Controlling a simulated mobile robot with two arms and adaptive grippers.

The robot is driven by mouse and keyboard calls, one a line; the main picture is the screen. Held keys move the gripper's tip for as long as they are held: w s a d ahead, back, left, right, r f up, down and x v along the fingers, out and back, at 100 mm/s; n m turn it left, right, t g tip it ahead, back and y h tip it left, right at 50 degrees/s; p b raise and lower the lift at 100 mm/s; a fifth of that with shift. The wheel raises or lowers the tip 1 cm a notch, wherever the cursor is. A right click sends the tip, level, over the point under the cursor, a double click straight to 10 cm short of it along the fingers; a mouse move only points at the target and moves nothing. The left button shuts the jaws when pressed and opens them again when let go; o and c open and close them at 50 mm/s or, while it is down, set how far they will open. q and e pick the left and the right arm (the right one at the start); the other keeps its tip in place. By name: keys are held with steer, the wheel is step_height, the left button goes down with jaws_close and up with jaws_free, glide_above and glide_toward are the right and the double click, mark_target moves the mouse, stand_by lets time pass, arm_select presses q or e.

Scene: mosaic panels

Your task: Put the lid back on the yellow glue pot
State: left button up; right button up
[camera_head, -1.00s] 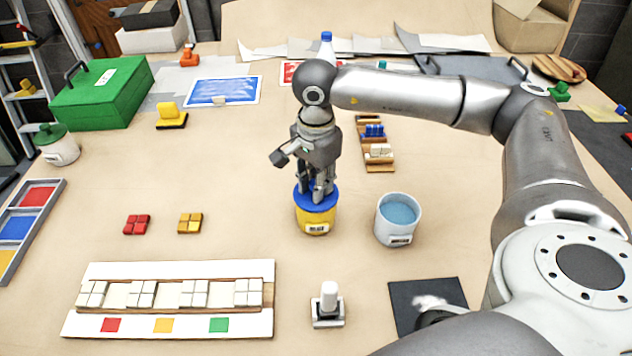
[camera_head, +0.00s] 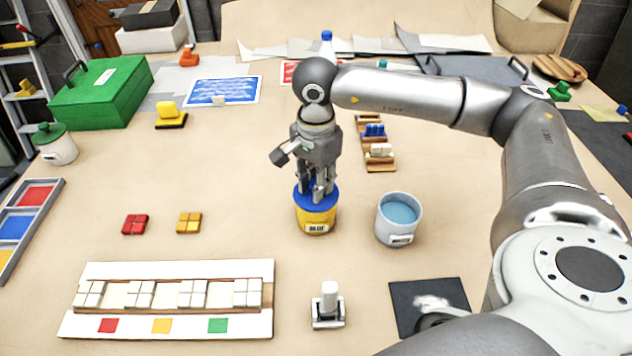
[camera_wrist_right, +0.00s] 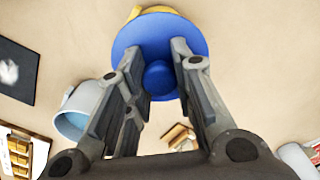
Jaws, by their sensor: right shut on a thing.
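The yellow glue pot (camera_head: 316,225) stands upright in the middle of the table with a white label on its front. The blue lid (camera_head: 325,204) covers its top and looks level; no gap shows between them in the head view. My right gripper (camera_head: 317,190) points straight down over the pot and is shut on the lid's knob. In the right wrist view the blue lid (camera_wrist_right: 150,35) has its round knob between the fingers (camera_wrist_right: 160,75), and a sliver of the yellow pot (camera_wrist_right: 150,11) shows beyond it. My left gripper is not in view.
A white pot with blue contents (camera_head: 398,222) stands close to the right. A white stamp-like block (camera_head: 328,308), a mosaic panel (camera_head: 167,325) and a dark mat (camera_head: 408,292) lie in front. Red tiles (camera_head: 135,224) and yellow tiles (camera_head: 189,222) lie left.

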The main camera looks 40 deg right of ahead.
stand_by(0.3)
steer(key=o, duration=1.4)
steer(key=shift+r+p, duration=1.85)
steer(key=shift+r, duration=1.7)
jaws_close()
